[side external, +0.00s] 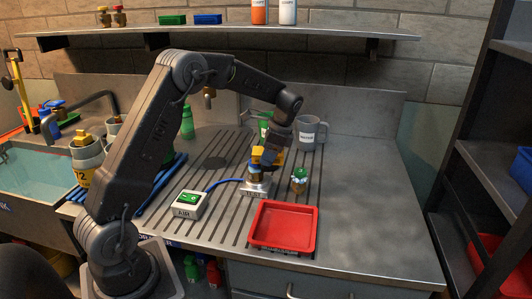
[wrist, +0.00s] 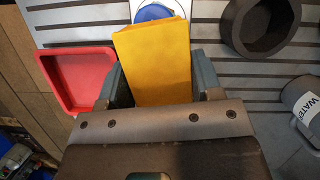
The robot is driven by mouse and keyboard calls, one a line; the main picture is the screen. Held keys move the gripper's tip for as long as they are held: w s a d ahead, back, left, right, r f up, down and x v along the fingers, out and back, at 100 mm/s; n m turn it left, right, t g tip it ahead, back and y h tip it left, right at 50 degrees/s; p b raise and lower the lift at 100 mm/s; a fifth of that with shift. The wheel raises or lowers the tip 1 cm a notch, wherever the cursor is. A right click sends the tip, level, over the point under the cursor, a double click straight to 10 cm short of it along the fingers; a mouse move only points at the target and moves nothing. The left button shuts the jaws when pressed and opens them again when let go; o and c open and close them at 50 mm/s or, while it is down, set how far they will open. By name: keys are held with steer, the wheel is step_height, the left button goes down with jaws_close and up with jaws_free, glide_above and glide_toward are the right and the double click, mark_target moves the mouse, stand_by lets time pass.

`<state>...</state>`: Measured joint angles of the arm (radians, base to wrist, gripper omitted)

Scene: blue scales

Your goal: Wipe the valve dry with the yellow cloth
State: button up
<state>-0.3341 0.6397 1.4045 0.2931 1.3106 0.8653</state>
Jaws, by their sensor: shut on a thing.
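My gripper (side external: 268,158) is shut on the yellow cloth (wrist: 155,62), which sticks out between the two fingers in the wrist view. In the side view the gripper and cloth are just above the small metal test stand (side external: 256,189). A round blue part (wrist: 152,13) on a pale plate shows just beyond the cloth in the wrist view, partly covered by it. A small valve with a green top (side external: 299,175) stands upright on the counter, right of the stand, with pale blue-white spots around its body. Whether the cloth touches anything is unclear.
A red tray (side external: 258,237) lies in front of the stand. A box with a green switch (side external: 190,204) sits left, joined by a blue hose (side external: 222,182). A grey mug (side external: 307,134) stands behind. The counter at right is clear.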

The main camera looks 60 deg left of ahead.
steer(key=shift+w+d, duration=0.2)
steer(key=shift+w, duration=0.05)
steer(key=shift+s+a, duration=0.55)
steer(key=shift+s, duration=0.1)
steer(key=shift+w+d, duration=0.1)
steer(key=shift+w+d, duration=0.45)
steer(key=shift+w, duration=0.15)
steer(key=shift+s+a+f, duration=0.2)
steer(key=shift+s+a, duration=0.35)
steer(key=shift+s, duration=0.2)
steer(key=shift+r, duration=2.6)
